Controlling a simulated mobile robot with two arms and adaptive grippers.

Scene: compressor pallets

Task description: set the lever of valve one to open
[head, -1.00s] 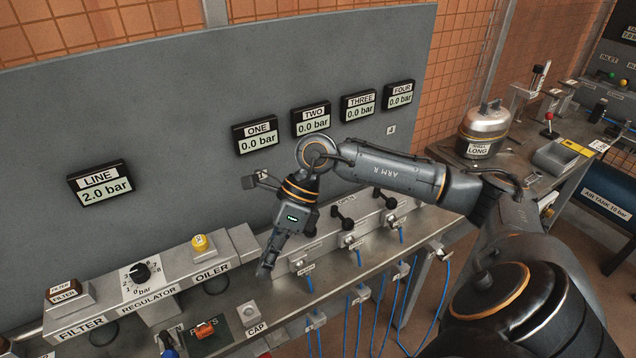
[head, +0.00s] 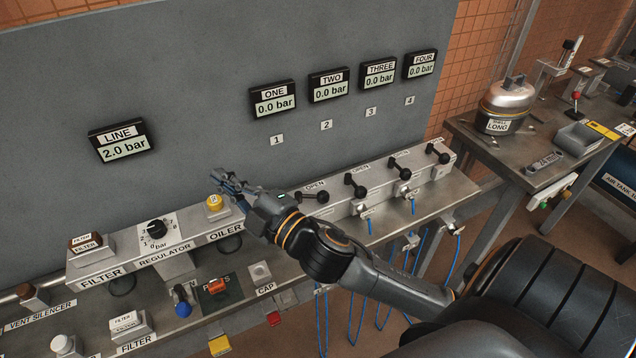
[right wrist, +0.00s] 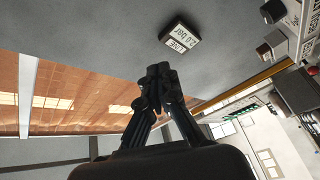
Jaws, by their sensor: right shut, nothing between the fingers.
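The lever of valve one (head: 312,196) is the leftmost of a row of black levers on the grey valve block. It lies nearly sideways in the picture, below an OPEN label (head: 315,185); the other levers slant down to the right. I cannot tell whether it is at its open stop. The display ONE (head: 273,99) reads 0.0 bar. My right gripper (head: 220,179) is shut and empty, to the left of the lever and apart from it, near the oiler's yellow knob. Its closed fingers (right wrist: 158,78) fill the middle of the right wrist view. My left gripper is out of view.
The regulator (head: 157,231) and filter (head: 88,243) stand left of my gripper. The LINE display (head: 123,141) reads 2.0 bar. Blue hoses (head: 369,226) hang below the valves. A metal shell (head: 507,101) stands on the bench at right. The panel (head: 200,80) rises behind.

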